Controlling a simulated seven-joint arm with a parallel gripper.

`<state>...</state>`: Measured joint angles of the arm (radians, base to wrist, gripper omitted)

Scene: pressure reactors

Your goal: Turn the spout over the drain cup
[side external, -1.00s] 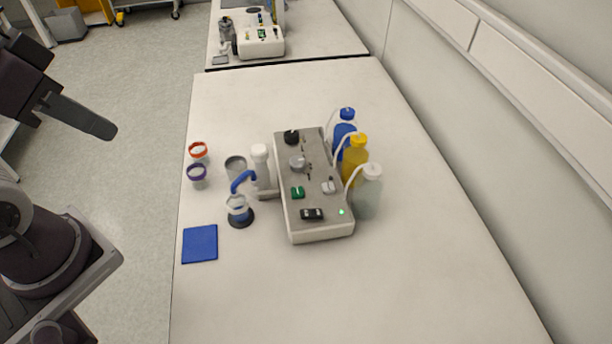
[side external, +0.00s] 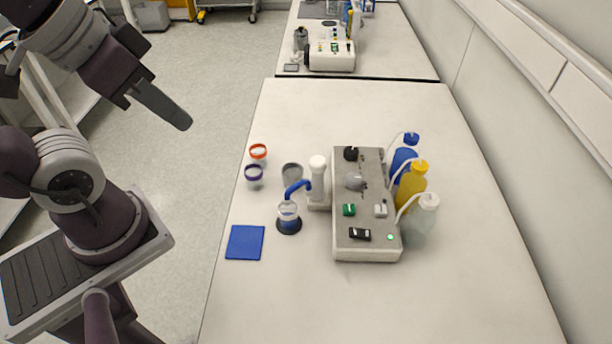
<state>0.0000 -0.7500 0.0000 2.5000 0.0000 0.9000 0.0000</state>
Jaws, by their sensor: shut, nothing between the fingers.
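The blue spout (side external: 297,186) reaches out from a white upright column (side external: 318,179) at the left side of the reactor unit. Its outer end is above a small clear vessel with blue in it (side external: 288,216), on a dark round base. A grey open cup (side external: 292,173) stands just behind the spout. I cannot tell for certain which of these is the drain cup. My gripper (side external: 180,118) is shut and empty, up at the left, out past the table's left edge and well apart from the spout.
The reactor unit (side external: 366,245) has knobs and switches on top. Blue, yellow and clear bottles (side external: 411,195) with tubes stand to its right. Orange-rimmed (side external: 258,153) and purple-rimmed (side external: 254,174) cups and a blue pad (side external: 245,242) lie near the left edge. The front table is clear.

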